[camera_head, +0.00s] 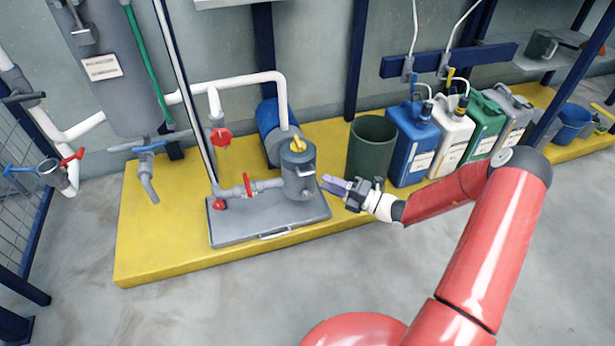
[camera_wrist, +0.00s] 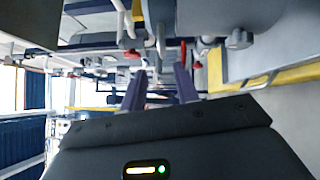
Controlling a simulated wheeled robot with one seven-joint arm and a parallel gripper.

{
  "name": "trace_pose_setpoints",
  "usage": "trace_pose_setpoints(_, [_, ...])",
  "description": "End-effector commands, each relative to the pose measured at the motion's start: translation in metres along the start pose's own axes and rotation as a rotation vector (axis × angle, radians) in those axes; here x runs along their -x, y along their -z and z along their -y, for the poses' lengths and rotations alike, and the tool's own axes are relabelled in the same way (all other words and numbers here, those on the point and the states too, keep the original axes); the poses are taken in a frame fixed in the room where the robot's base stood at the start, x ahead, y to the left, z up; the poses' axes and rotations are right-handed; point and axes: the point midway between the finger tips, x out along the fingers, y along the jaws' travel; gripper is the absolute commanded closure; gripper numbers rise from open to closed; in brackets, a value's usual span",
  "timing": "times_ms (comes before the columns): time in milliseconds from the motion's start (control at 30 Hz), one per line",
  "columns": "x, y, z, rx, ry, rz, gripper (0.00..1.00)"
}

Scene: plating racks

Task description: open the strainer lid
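The strainer (camera_head: 298,178) is a grey upright cylinder at the end of a pipe on a grey tray. Its lid (camera_head: 296,155) is on top and looks closed, with a yellow handle (camera_head: 298,145) across it. My gripper (camera_head: 326,184) is just right of the strainer, below lid height, pointing left at its body. A gap to the strainer is hard to judge. In the wrist view the two purple fingers (camera_wrist: 160,78) stand apart with nothing held between them. A large grey rounded shape at the top right there may be the strainer; its lid is not clear.
The grey tray (camera_head: 245,232) has a front handle and sits on a yellow platform (camera_head: 150,250). Pipes with red valves (camera_head: 220,137) and a blue motor (camera_head: 270,118) surround the strainer. A dark green bin (camera_head: 371,150) and several jugs stand to the right. The front floor is clear.

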Motion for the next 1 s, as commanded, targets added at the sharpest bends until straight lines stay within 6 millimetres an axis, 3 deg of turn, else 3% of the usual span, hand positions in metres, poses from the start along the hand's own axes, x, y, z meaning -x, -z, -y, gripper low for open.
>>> trace_pose_setpoints(167, [-0.008, -0.004, 0.006, -0.043, -0.015, 0.032, 0.69])
trace_pose_setpoints(600, [-0.070, -0.005, 0.005, -0.039, -0.013, 0.028, 0.69])
trace_pose_setpoints(967, [-0.077, -0.006, 0.005, -0.039, -0.012, 0.029, 0.69])
trace_pose_setpoints(1000, [-0.077, -0.006, 0.005, -0.039, -0.012, 0.029, 0.73])
